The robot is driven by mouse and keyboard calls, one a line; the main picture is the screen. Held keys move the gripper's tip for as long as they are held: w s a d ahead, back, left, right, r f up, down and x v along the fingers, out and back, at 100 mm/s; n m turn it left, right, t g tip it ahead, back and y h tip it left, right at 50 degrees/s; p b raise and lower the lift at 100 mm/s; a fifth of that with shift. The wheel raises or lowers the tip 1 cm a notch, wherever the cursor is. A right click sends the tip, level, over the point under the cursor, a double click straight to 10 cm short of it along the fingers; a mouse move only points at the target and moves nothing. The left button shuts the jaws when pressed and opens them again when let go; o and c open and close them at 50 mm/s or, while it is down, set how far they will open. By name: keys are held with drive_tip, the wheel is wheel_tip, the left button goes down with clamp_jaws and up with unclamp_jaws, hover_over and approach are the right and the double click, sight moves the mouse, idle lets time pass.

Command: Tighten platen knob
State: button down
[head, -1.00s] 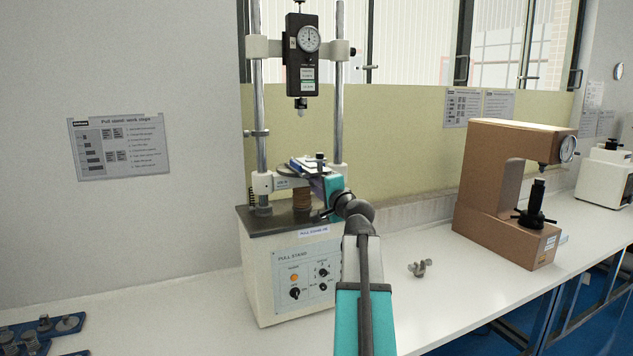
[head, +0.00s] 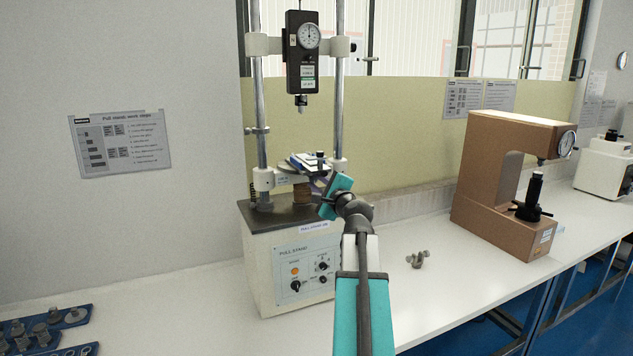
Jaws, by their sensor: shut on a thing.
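The pull stand (head: 292,262) has a grey base with a control panel and two upright columns. A crosshead carries its round platen (head: 291,179), with a blue-and-white item and a small black post on top. My gripper (head: 322,184) is at the right front edge of the platen, its teal body tilted. Its fingertips are mostly hidden behind that body and the wrist. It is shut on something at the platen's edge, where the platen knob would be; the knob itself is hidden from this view.
A force gauge (head: 301,52) hangs above the platen between the columns. A wing-shaped metal part (head: 417,259) lies on the white bench, right of my arm. A brown hardness tester (head: 486,190) stands farther right. A blue tray (head: 75,318) of metal fittings is at lower left.

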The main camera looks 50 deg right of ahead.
drive_tip(key=c, duration=1.7)
unclamp_jaws()
drive_tip(key=shift+o, duration=0.6)
drive_tip(key=shift+r, duration=0.1)
drive_tip(key=shift+d, duration=0.1)
